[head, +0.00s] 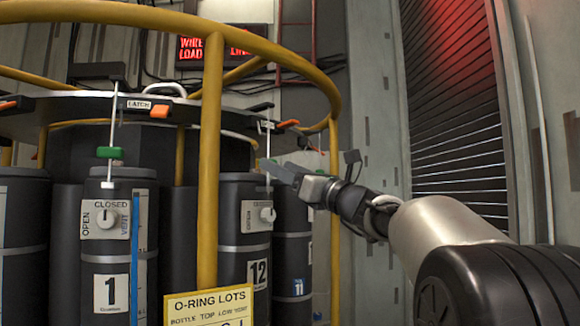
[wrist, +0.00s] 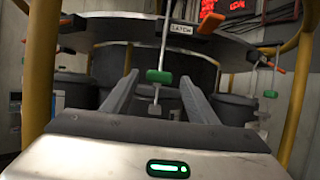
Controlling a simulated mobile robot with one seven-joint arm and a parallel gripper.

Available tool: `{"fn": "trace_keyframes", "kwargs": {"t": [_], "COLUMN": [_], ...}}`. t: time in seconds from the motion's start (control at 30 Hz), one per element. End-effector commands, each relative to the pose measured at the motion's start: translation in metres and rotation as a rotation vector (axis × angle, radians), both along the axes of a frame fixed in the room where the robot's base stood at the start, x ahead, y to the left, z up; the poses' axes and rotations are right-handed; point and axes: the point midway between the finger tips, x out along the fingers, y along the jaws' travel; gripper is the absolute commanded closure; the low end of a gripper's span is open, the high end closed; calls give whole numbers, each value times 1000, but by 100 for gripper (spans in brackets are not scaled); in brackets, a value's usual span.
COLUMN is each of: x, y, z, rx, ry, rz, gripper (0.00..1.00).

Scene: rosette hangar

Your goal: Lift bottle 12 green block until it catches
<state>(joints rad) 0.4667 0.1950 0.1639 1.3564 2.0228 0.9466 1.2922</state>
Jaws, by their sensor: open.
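Bottle 12 (head: 258,272) is a dark cylinder with a white label, right of the yellow post in the head view. A thin rod (head: 268,142) rises above it. Its green block is hidden by my gripper (head: 272,168) there. In the wrist view, a green block (wrist: 159,76) on an upright rod appears between my two open fingers (wrist: 158,84), with a gap on each side. From the gripper's place I take it for bottle 12's, though no number is readable there.
Bottle 1 (head: 111,270) has its own green block (head: 110,152) on a rod, at the left. Another green block (wrist: 270,93) hangs to the right in the wrist view. A yellow post (head: 209,160) and rail (head: 180,20) stand around the dark ring.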

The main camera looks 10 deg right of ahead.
Motion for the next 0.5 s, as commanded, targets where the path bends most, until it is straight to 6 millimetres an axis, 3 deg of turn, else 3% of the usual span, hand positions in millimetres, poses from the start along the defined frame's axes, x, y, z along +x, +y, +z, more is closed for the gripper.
{"fn": "trace_keyframes", "kwargs": {"t": [0.5], "x": [26], "y": [18], "z": [13], "rx": [0], "ry": [0], "rz": [-1], "gripper": [47]}}
